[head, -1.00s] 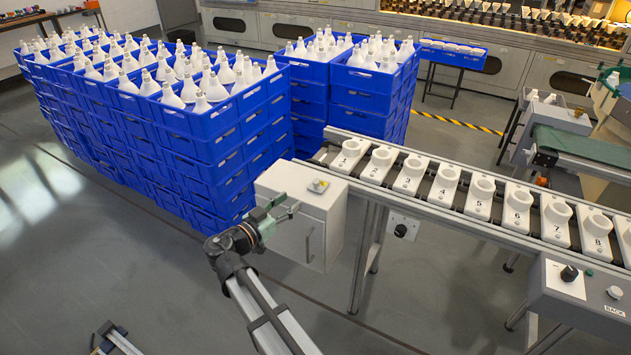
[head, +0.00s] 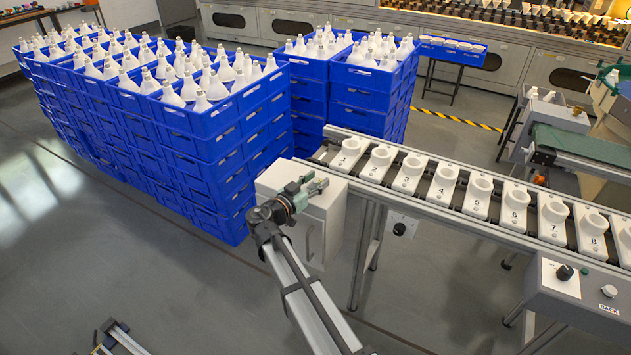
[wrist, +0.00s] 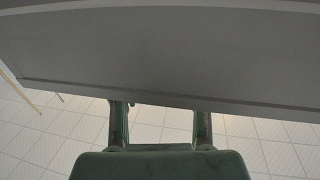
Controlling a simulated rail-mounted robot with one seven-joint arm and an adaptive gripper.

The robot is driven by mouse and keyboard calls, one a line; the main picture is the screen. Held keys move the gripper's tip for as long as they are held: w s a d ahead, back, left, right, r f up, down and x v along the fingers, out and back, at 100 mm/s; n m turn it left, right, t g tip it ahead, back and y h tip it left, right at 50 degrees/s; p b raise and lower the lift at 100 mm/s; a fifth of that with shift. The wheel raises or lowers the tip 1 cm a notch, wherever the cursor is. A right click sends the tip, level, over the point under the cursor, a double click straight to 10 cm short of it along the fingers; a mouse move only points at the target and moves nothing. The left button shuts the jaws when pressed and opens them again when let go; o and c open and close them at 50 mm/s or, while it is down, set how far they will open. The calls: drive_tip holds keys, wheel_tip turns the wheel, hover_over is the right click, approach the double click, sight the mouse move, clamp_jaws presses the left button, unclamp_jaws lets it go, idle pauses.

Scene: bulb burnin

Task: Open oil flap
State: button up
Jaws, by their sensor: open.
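A light grey box (head: 328,222) stands at the near end of the conveyor, with a bar handle (head: 310,243) upright on its front face. No part in view is clearly marked as the oil flap. My gripper (head: 312,185) is at the box's top, over the spot where a small pale fitting sat; that fitting is now hidden. In the wrist view my two green fingers (wrist: 160,112) are apart with nothing between them. A wide grey surface (wrist: 160,55) spans that view just beyond the fingertips; I cannot tell whether they touch it.
The conveyor (head: 450,190) with numbered white sockets runs right from the box. Stacked blue crates (head: 200,150) of white bulbs stand close behind and left. A control box (head: 575,285) with a knob is at the lower right. The floor at front left is mostly clear.

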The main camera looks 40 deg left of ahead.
clamp_jaws()
